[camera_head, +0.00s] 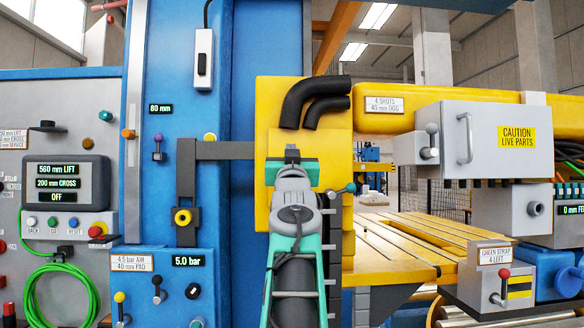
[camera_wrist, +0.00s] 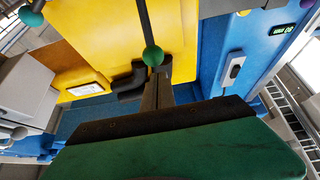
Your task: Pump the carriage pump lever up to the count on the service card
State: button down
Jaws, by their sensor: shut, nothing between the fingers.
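A dark lever with a teal-green ball knob (camera_head: 350,188) sticks out at the right of the yellow carriage (camera_head: 262,110). In the wrist view a green ball on a dark rod (camera_wrist: 153,55) stands close beyond my fingers. My gripper (camera_head: 291,153) is in front of the carriage, left of the knob and apart from it in the head view. It is shut and empty. A white card (camera_head: 384,104) on the yellow beam reads "4 SHOTS, 40 mm DOG". I cannot tell whether it is the service card; the leftmost card (camera_head: 14,139) is cut off by the picture edge.
Black hoses (camera_head: 312,95) bend over the carriage top. A grey box (camera_head: 484,138) marked "CAUTION LIVE PARTS" stands to the right. A yellow slatted table (camera_head: 400,240) lies below. Small levers (camera_head: 159,150) and a control panel (camera_head: 62,185) are at left.

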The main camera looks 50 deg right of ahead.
jog(key=s+a+b, duration=0.2)
jog(key=s+a, duration=0.3)
jog(key=a, duration=0.2)
jog(key=shift+s+f+b, duration=0.25)
jog(key=shift+f+b, duration=0.15)
jog(key=shift+f, duration=0.05)
